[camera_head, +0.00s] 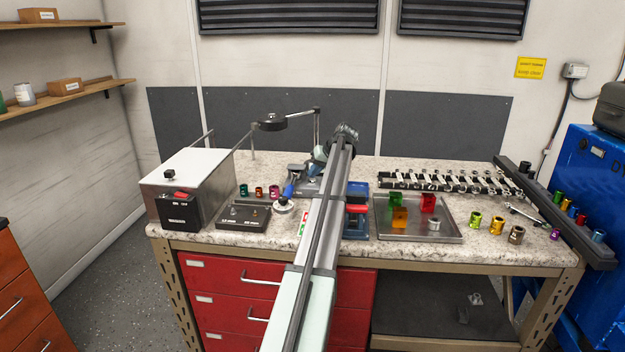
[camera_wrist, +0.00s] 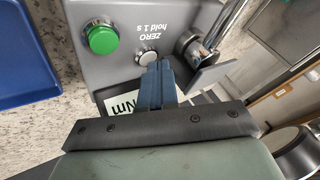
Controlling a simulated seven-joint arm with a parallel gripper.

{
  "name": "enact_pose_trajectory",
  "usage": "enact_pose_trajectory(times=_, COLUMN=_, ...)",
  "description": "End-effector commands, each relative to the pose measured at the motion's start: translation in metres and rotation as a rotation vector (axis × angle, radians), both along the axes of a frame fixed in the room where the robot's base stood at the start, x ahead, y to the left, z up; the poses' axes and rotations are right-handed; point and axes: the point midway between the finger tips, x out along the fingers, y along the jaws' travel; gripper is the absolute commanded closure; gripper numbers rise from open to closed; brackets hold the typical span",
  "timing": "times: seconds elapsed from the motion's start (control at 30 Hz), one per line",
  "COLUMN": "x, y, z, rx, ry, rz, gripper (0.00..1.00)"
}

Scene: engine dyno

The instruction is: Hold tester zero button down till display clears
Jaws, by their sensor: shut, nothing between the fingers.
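In the wrist view the grey tester panel (camera_wrist: 110,70) carries a round silver button (camera_wrist: 147,57) beside the printed words "ZERO hold 1 s". A larger green button (camera_wrist: 103,39) sits to its left. A pale label or display (camera_wrist: 122,105) reading "Nm" is partly covered by my gripper. My gripper (camera_wrist: 163,66) is shut and empty, its fingertips at the lower right edge of the silver button. I cannot tell whether they touch or press it. In the head view my arm hides much of the tester area, and the display reading cannot be made out.
A metal tray (camera_head: 458,233) with coloured blocks lies right of my arm, with a row of wrenches (camera_head: 445,182) behind. A grey box (camera_head: 203,172) stands at the bench's left end. A round metal part (camera_wrist: 196,50) on the tester is right of the silver button.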

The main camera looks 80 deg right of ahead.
Motion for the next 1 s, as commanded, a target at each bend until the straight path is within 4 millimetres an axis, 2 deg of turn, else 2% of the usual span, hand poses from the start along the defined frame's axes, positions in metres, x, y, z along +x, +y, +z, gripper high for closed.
enact_pose_trajectory(times=0.53, x=0.0, y=0.0, z=0.001, rx=0.001, ry=0.0, rz=0.0, gripper=1.0)
enact_pose_trajectory(times=1.0, x=0.0, y=0.0, z=0.016, rx=0.0, ry=0.0, rz=0.0, gripper=1.0)
